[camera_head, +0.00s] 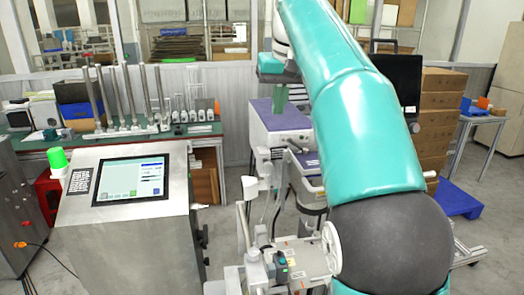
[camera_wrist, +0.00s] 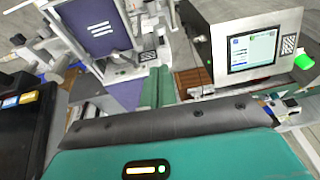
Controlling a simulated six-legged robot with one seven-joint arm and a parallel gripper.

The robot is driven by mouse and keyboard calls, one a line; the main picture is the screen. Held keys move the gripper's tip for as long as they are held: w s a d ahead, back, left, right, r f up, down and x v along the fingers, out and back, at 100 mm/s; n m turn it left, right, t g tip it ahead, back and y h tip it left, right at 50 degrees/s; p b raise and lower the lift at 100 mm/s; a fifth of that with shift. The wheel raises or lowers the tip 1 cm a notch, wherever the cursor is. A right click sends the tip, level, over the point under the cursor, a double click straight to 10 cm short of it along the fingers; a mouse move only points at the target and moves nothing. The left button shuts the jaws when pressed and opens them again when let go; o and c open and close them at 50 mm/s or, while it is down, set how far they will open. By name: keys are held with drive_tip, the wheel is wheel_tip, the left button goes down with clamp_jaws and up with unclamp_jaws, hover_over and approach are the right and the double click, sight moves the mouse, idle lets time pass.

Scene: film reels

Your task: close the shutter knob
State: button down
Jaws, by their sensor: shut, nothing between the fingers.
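My gripper (camera_head: 279,112) is at the upper middle of the head view, above and beside a purple-topped grey machine (camera_head: 300,143). Its green fingers also show in the wrist view (camera_wrist: 156,85), pressed together with nothing between them. The machine's purple panel (camera_wrist: 97,24) is left of the fingers in the wrist view. I cannot make out with certainty which part is the shutter knob. A small dark knob-like part (camera_head: 281,262) sits on the white mechanism low in the head view, beside a white handwheel (camera_head: 331,247). My arm hides part of the machine.
A steel console with a lit screen (camera_head: 130,180) and a green lamp (camera_head: 57,158) stands at left. Behind it, a green bench (camera_head: 100,140) carries upright metal rods. Stacked cardboard boxes (camera_head: 438,120) and a blue pallet (camera_head: 458,200) are at right. Some grey floor is clear between.

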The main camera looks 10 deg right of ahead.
approach(271, 168)
drive_tip(key=w+f, duration=0.2)
drive_tip(key=f, duration=0.1)
drive_tip(key=w+f, duration=0.1)
drive_tip(key=shift+a+f, duration=0.3)
drive_tip(key=shift+f, duration=0.1)
drive_tip(key=shift+s, duration=0.1)
drive_tip(key=shift+f, duration=0.1)
drive_tip(key=shift+f, duration=1.95)
drive_tip(key=a+v, duration=0.1)
drive_tip(key=v, duration=1.2)
drive_tip(key=s+f+t, duration=0.2)
drive_tip(key=s+f, duration=2)
drive_tip(key=s, duration=0.5)
drive_tip(key=shift+f+h, duration=0.15)
drive_tip(key=shift+h, duration=0.25)
